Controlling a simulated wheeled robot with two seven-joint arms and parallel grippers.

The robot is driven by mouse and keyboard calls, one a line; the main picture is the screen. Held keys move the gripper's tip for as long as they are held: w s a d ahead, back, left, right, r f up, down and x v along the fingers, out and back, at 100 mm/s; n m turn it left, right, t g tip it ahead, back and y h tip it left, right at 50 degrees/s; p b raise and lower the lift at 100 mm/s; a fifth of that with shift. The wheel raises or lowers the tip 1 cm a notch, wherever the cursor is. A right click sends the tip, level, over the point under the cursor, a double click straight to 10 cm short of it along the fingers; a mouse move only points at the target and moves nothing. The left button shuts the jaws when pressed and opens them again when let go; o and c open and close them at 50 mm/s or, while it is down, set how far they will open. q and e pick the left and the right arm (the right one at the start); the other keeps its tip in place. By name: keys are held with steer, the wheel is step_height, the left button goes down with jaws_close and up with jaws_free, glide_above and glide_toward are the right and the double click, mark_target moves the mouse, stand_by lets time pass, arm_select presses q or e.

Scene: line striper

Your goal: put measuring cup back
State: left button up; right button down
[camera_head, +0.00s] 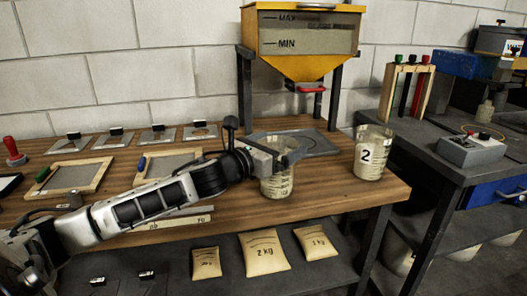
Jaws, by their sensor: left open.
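A clear measuring cup (278,184) with pale contents stands on the wooden table, in front of the yellow hopper. My left gripper (284,150) is at its top, with open fingers over the rim area; whether they touch the cup I cannot tell. The gripper hides part of the cup's rim. A second clear cup marked "2" (371,154) stands upright near the table's right end, apart from the gripper. My right gripper does not show.
The yellow hopper (305,67) on dark legs stands at the back. Wooden frames (72,178) and metal stencils lie on the left. Several bags (263,254) lie on the lower shelf. A grey bench with a control box (470,150) is at the right.

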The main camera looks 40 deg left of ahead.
arm_select(q)
steer(key=s+a, duration=0.1)
steer(key=s, duration=1)
steer(key=shift+s+a+b, duration=0.15)
steer(key=shift+s+b, duration=0.15)
steer(key=shift+s, duration=0.1)
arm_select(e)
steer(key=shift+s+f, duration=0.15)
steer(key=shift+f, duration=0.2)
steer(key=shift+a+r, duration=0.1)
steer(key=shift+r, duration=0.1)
